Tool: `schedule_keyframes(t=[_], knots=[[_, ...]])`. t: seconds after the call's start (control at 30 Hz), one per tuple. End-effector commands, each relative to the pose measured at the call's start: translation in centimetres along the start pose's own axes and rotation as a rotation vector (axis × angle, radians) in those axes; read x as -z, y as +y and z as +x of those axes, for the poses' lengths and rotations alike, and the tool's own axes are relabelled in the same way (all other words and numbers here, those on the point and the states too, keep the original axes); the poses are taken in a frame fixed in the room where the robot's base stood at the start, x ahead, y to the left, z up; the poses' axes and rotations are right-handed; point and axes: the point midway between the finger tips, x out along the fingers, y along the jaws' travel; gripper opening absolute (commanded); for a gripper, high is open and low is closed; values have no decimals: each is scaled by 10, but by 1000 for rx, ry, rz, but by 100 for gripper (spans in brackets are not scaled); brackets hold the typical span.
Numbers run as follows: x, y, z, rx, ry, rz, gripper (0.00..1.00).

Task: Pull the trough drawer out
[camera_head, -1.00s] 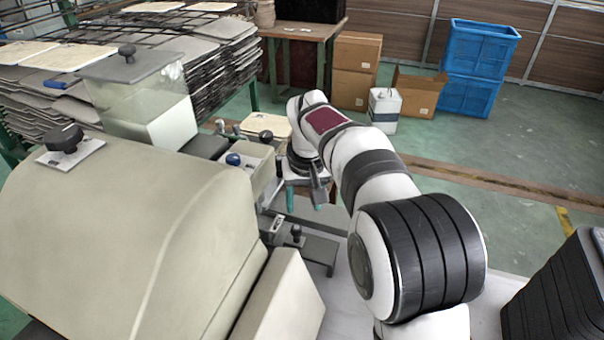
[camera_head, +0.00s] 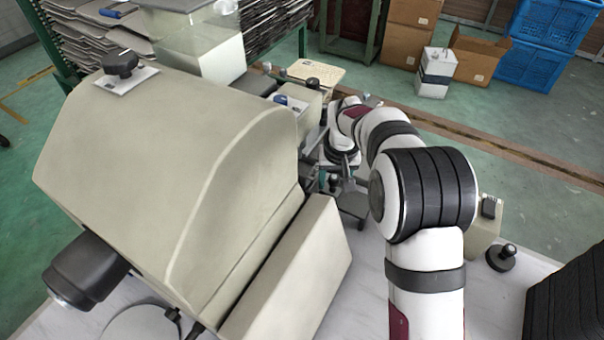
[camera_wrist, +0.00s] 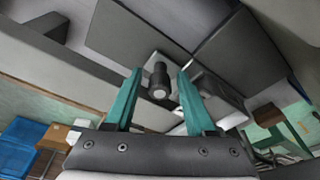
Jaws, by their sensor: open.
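A short black knob (camera_wrist: 160,82) stands on a grey part among flat grey panels in the wrist view. It looks like the trough drawer's handle, though the drawer's outline is hard to make out. My gripper (camera_wrist: 160,71) is open, with one teal finger on each side of the knob. Gaps show between the knob and both fingers. In the head view my gripper (camera_head: 323,180) is small and partly hidden by my arm, low beside the beige machine (camera_head: 190,170). The black knob (camera_head: 334,183) shows there beside the fingers, above a dark grey plate (camera_head: 354,205).
The machine's beige side box (camera_head: 290,270) stands left of my arm. A small beige box (camera_head: 484,225) and a black knob (camera_head: 503,258) sit to the right on the white table. A black stack (camera_head: 570,295) stands at the right edge. Blue crates (camera_head: 545,45) are behind.

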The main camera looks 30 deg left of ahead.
Motion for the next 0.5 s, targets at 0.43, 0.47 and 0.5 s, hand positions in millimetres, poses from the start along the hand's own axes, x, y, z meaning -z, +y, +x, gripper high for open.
schedule_keyframes(t=[0.43, 0.47, 0.5], knots=[[0, 0, 0, 0, 0, 0, 0], [0, 0, 0, 0, 0, 0, 0], [-1, 2, -1, 0, 0, 1, 0]])
